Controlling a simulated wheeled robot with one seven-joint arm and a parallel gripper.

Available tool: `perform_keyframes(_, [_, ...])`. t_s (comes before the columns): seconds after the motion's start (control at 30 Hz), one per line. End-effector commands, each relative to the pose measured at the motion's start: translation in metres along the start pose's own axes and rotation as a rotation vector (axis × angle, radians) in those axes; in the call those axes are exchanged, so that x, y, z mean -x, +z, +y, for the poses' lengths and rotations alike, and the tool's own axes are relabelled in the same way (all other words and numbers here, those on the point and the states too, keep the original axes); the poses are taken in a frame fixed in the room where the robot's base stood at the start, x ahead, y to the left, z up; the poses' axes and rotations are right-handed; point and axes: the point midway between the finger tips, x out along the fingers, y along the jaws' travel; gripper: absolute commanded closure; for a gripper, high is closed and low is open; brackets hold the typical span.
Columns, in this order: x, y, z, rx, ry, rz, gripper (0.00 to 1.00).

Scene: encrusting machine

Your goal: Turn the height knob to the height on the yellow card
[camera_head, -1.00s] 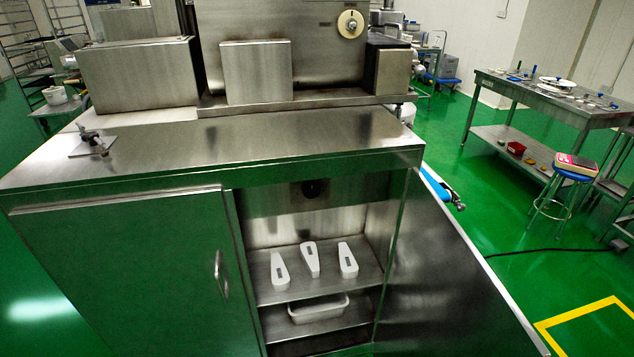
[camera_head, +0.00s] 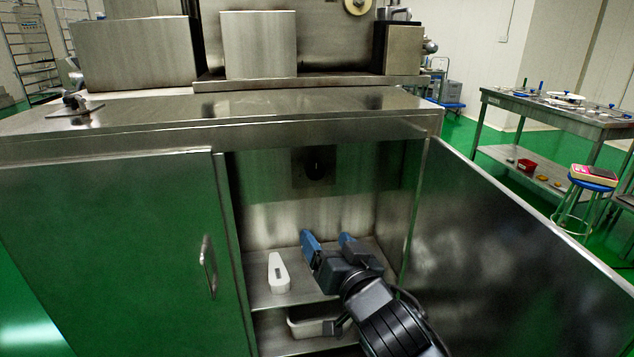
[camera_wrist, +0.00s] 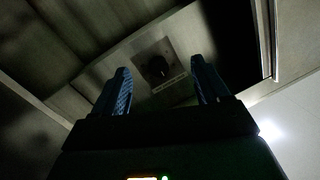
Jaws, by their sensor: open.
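A dark knob (camera_head: 318,162) sits on a square plate on the back wall inside the open cabinet. The wrist view shows it too (camera_wrist: 158,68), ahead of and between my fingertips, with a small label below it that I cannot read. Which height it points to is too small and dark to tell. My gripper (camera_head: 327,240) is inside the cabinet opening, open and empty, with blue fingers pointing up toward the back wall; it appears in the wrist view (camera_wrist: 161,72). It is below the knob and apart from it. I cannot make out a yellow card.
A white scoop-shaped piece (camera_head: 278,275) stands on the cabinet shelf, left of my gripper. A white tray (camera_head: 308,325) is below. The open door (camera_head: 500,240) bounds the right side, the closed door (camera_head: 120,250) the left. A cream dial (camera_head: 357,6) is above.

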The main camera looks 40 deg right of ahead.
Motion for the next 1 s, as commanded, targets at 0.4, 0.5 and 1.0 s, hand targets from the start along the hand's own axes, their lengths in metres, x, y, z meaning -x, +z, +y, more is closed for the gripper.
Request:
perform_keyframes(0.4, [-0.075,-0.067,0.002,-0.199,0.133,0.119,0.25])
perform_keyframes(0.5, [-0.083,-0.07,0.003,-0.204,0.137,0.121,0.25])
perform_keyframes(1.0, [-0.146,-0.076,0.012,-0.202,0.136,0.121,0.25])
